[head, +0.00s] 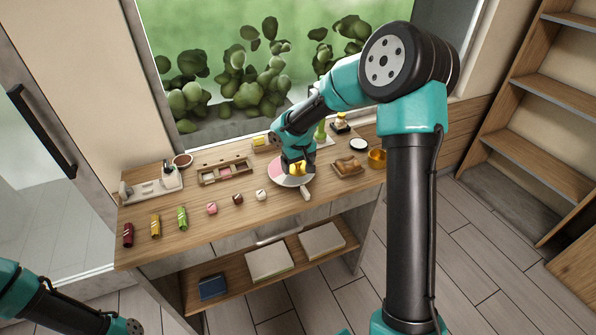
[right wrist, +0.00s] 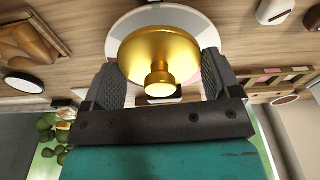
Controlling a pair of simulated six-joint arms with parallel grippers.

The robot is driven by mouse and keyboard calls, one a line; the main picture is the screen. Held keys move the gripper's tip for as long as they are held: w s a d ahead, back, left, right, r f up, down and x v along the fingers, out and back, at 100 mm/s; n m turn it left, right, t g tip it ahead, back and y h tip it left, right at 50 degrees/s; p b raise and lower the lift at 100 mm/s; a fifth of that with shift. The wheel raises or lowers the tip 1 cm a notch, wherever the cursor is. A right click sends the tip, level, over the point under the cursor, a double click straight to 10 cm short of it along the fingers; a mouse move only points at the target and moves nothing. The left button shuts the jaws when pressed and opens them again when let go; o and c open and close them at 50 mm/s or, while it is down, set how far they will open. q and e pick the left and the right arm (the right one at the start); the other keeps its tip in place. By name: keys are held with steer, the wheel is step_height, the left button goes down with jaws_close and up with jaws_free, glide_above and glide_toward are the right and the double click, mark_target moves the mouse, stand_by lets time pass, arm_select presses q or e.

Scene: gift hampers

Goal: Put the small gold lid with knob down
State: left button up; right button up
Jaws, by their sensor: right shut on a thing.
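The small gold lid with knob (right wrist: 160,58) sits between the two dark fingers of my right gripper (right wrist: 160,78) in the right wrist view, its knob facing the camera. In the head view my right gripper (head: 297,165) is shut on the lid (head: 298,169), over the round pink and grey-white board (head: 277,170) on the wooden table. I cannot tell whether the lid touches the board. Only part of my left arm shows at the lower left; its gripper is out of the frame.
A gold pot (head: 377,159) stands at the table's right end, near a wooden tray (head: 348,167) with brown items. A compartment box (head: 225,171) lies left of the board. Several small sweets and coloured rolls (head: 155,226) line the front. Bare wood (head: 215,232) lies along the front edge.

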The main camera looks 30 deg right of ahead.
mark_target(298, 168)
steer(key=shift+s+f, duration=0.1)
steer(key=shift+f, duration=1.4)
steer(key=shift+f, duration=0.4)
steer(key=o, duration=0.7)
steer(key=shift+o, duration=0.2)
step_height(298, 168, up, 13)
steer(key=s, duration=0.1)
steer(key=shift+s, duration=0.2)
steer(key=shift+f, duration=0.15)
